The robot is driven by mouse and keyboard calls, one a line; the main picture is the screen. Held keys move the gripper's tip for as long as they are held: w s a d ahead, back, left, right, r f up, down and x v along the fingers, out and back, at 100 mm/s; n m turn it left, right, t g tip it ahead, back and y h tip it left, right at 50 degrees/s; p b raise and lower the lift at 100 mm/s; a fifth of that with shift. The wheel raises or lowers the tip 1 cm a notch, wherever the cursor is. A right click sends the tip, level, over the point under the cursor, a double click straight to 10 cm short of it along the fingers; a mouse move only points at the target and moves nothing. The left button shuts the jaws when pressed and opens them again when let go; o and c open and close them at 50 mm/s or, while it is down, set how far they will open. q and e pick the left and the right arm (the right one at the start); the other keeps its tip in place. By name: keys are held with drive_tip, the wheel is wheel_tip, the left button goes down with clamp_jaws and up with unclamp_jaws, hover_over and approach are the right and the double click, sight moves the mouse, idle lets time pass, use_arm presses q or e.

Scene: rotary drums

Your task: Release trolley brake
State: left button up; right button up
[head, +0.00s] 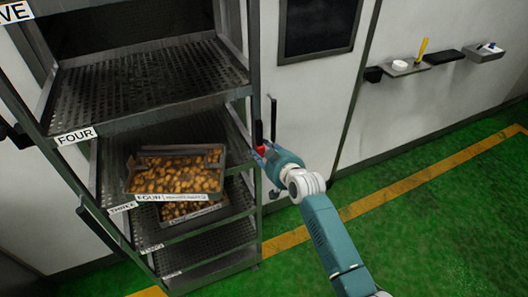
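The trolley (182,111) is a tall metal rack with perforated shelves labelled FOUR and THREE and others. It stands on the left of the head view. My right gripper (262,152) is at the trolley's right-hand post, at about the height of the filled trays. A small red part (261,149) shows at its fingertips. I cannot tell whether the fingers are closed on it or only beside it. The fingers are small and partly hidden, so their opening is unclear. No brake can be made out with certainty. My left gripper is out of view.
A tray of brown pieces (176,178) sits on the trolley, with another beneath it. A dark upright handle (273,118) is on the white cabinet behind. Small wall shelves (404,67) hold items at upper right. Green floor (440,225) with a yellow stripe is clear at right.

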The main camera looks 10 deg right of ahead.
clamp_jaws()
drive_tip(key=shift+s, duration=0.1)
drive_tip(key=s+d+r+g+h, duration=0.1)
drive_tip(key=s+r+g+h, duration=0.1)
drive_tip(key=s+g, duration=0.3)
drive_tip(key=shift+d+r+g, duration=0.4)
drive_tip(key=shift+r+g, duration=0.1)
drive_tip(key=shift+g, duration=0.4)
drive_tip(key=shift+s, duration=0.15)
drive_tip(key=o, duration=1.2)
unclamp_jaws()
